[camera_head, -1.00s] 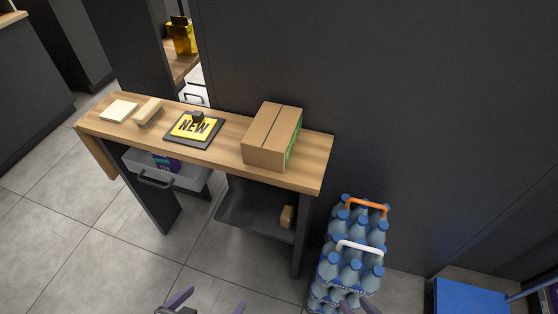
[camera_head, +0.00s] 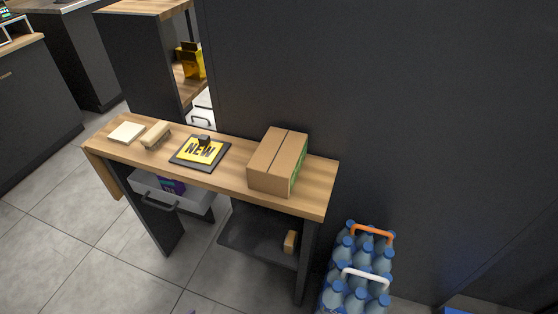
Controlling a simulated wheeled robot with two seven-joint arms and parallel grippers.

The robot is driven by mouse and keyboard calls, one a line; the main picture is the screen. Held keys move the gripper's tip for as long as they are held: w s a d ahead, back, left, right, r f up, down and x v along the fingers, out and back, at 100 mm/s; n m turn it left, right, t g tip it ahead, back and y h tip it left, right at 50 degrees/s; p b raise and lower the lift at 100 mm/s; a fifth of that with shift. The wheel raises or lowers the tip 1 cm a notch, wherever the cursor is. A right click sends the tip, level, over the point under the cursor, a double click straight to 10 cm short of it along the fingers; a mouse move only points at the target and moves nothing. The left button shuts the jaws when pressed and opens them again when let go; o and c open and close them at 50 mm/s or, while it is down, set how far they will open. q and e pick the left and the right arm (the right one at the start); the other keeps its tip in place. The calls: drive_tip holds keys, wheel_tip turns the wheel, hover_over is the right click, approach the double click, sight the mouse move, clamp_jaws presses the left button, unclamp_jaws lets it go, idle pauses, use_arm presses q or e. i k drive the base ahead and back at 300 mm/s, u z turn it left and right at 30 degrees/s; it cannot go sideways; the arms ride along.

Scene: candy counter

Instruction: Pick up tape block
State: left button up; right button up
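A beige block (camera_head: 156,135) lies on the wooden counter, left of the black-framed NEW sign. A small tan-brown block (camera_head: 290,242) sits on the dark shelf under the counter, near its right leg. I cannot tell for sure which of the two is the tape block. Of my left gripper, only a tiny purple tip (camera_head: 193,312) seems to show at the bottom edge, far in front of the counter; its opening is hidden. My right gripper is out of view.
The wooden counter (camera_head: 225,177) also carries a pale square pad (camera_head: 126,132), the NEW sign (camera_head: 201,151) and a cardboard box (camera_head: 278,160). A grey drawer (camera_head: 180,195) stands open below. Blue bottle packs (camera_head: 358,265) stand on the floor at right.

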sight(291, 239)
drive_tip(key=k, duration=0.55)
drive_tip(key=u, duration=0.85)
drive_tip(key=i, duration=1.05)
drive_tip(key=z, duration=0.3)
